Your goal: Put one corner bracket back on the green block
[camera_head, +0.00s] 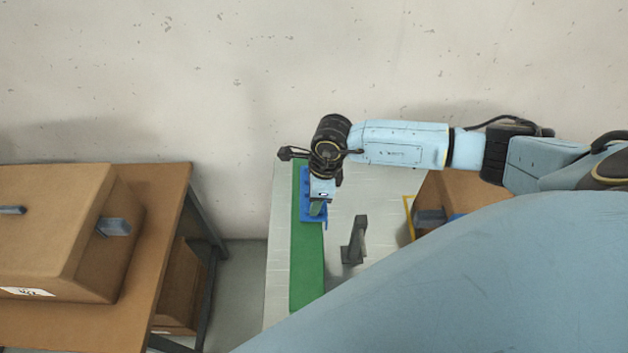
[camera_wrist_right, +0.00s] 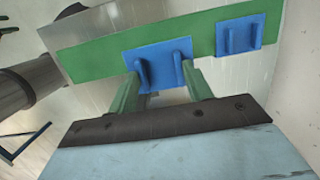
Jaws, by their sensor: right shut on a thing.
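The green block (camera_head: 308,275) is a long green strip lying along the pale table; it also shows in the right wrist view (camera_wrist_right: 95,60). A blue corner bracket (camera_wrist_right: 163,58) with upright ribs is between the fingers of my right gripper (camera_wrist_right: 163,88), which is shut on it. In the head view that gripper (camera_head: 318,207) points down over the strip. The held bracket overlaps the strip's edge; I cannot tell whether it touches the strip. A second blue bracket (camera_wrist_right: 240,36) lies on the green, apart from the held one. My left gripper is not in view.
A grey upright piece (camera_head: 354,241) stands on the pale table (camera_head: 338,278), right of the strip. A cardboard box (camera_head: 447,193) is beyond it on the right. At left, a brown table (camera_head: 162,215) carries a large box (camera_head: 50,230). A wall (camera_head: 230,80) closes the back.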

